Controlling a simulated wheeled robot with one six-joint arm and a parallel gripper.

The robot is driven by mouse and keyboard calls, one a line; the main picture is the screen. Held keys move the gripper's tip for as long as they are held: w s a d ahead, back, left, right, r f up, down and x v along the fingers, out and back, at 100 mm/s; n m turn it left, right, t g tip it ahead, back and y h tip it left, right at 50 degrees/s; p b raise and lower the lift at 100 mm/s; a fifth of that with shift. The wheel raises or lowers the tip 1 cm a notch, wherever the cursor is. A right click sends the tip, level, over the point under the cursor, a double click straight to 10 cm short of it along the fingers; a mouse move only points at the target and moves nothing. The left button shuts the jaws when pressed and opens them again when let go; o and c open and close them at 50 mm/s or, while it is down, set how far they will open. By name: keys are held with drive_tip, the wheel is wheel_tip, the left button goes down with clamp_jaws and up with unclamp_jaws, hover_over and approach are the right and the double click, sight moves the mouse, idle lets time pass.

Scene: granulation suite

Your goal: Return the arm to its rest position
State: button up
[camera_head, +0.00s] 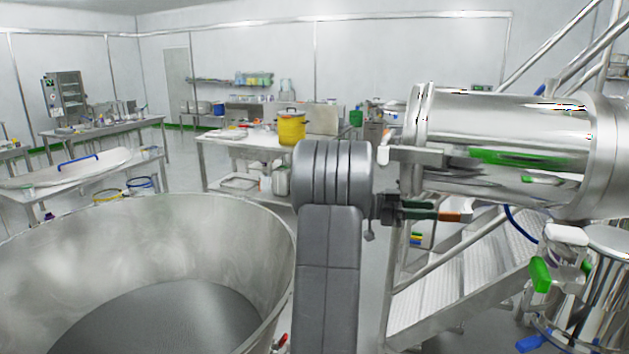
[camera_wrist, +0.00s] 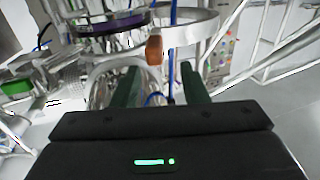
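My grey arm rises in the middle of the head view, and my gripper (camera_head: 434,213) points right, below a large horizontal steel cylinder (camera_head: 520,150). In the wrist view the two dark green fingers of my gripper (camera_wrist: 160,76) stand wide apart with nothing held between them. An orange-brown handle (camera_wrist: 154,50) shows beyond the fingertips, nearer the left one. It also shows in the head view (camera_head: 456,217) at the fingertips. I cannot tell the exact gap to it.
A large open steel bowl (camera_head: 190,215) stands close on the left. Metal stairs (camera_head: 470,295) and a steel vessel with a green-handled valve (camera_head: 541,274) are on the right. A bench with a yellow container (camera_head: 291,128) stands behind my arm. Open floor shows between the benches.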

sight(450, 212)
drive_tip(key=d, duration=0.3)
drive_tip(key=s+d+p, duration=0.1)
drive_tip(key=d, duration=0.2)
drive_tip(key=shift+s, duration=0.1)
drive_tip(key=shift+d+f, duration=0.1)
drive_tip(key=shift+s, duration=0.15)
